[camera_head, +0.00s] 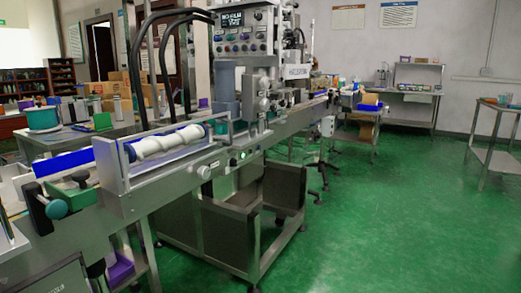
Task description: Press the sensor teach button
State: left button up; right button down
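More small round controls (205,172) sit on the front side of the conveyor frame. The labels are too small to read, so I cannot tell which control is the sensor teach button. Neither of my grippers is in view.
A white spiral feed screw (165,144) lies along the conveyor. An open steel bin frame (240,228) stands below the machine. The green floor (400,220) is clear to the right, up to a steel table (494,140).

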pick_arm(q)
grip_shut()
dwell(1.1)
